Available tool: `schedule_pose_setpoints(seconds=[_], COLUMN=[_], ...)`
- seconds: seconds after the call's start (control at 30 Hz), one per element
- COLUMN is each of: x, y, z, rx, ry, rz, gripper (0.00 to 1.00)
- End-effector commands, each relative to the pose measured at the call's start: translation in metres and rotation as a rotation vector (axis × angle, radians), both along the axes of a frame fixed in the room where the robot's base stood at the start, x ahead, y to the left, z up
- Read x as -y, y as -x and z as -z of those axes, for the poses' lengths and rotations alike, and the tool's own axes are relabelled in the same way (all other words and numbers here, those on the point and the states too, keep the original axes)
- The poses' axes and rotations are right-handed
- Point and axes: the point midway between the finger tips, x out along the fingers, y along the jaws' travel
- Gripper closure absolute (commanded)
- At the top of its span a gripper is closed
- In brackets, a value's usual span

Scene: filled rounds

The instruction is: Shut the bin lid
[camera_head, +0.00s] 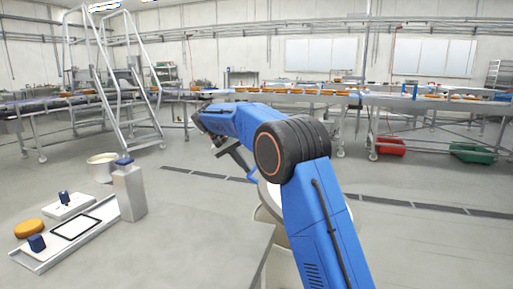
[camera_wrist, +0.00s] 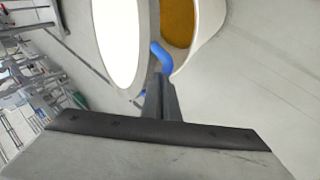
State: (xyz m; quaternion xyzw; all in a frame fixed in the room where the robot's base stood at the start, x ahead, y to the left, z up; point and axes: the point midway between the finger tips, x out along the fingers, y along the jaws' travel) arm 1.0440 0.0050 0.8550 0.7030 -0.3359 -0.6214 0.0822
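The bin (camera_wrist: 207,43) is a white round tub with orange-brown contents, seen at the top of the wrist view. Its white oval lid (camera_wrist: 118,40) stands open and tilted beside the opening, at the left. A blue handle (camera_wrist: 162,57) is at the lid's edge, next to the bin's mouth. My gripper (camera_wrist: 161,85) has its dark fingers close together on the handle, with blue showing on both sides of them. In the head view my gripper (camera_head: 236,152) and the blue handle (camera_head: 250,177) are in the middle, and my arm hides much of the bin (camera_head: 266,213).
A grey table (camera_head: 200,240) at the left front holds a tray (camera_head: 60,250), a grey post (camera_head: 130,193) and small items. A white bucket (camera_head: 102,167) stands beyond it. Metal stairs (camera_head: 115,90) and conveyors are farther back. The floor right of my arm is clear.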

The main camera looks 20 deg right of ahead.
Motion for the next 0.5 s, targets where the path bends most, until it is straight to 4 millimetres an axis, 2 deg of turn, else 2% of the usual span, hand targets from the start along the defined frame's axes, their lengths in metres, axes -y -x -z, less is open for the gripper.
schedule_pose_setpoints(seconds=[0.03,0.2,0.5], x=[-0.007,-0.020,-0.034], y=[-0.004,-0.014,-0.022], z=[0.020,0.070,0.142], rx=[-0.023,-0.074,-0.070], ry=[0.028,0.104,0.098], rz=[-0.002,0.000,0.000], gripper=[1.00,1.00,1.00])
